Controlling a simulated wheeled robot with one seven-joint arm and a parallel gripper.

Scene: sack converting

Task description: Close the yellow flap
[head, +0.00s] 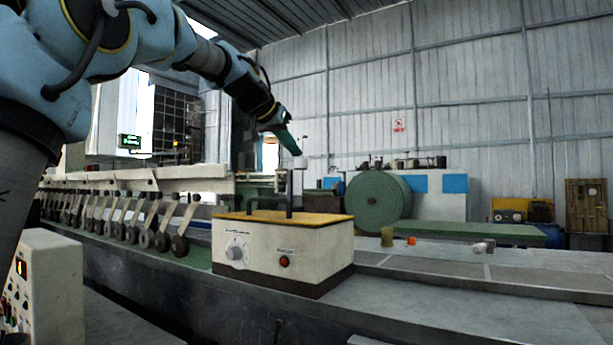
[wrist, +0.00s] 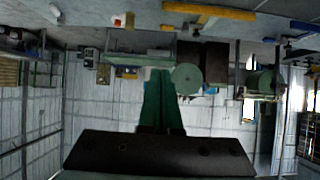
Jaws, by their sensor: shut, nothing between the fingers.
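A yellow panel (head: 325,218) lies flat along the top of a cream box (head: 320,248) on the bench in the head view. I see it nearly edge-on and cannot tell whether it is a hinged flap. The box has a grey knob and a red button, and a dark post with a pale head stands at its top. My gripper (head: 299,158) is raised above and behind the box, apart from the panel, with its green fingers pointing down to the right. In the wrist view the green fingers (wrist: 158,72) are together and empty.
A large green roll (head: 378,202) stands behind the box. A small olive cup (head: 387,237), an orange piece (head: 411,241) and a white item (head: 482,247) sit on the bench to the right. The bench front right is clear.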

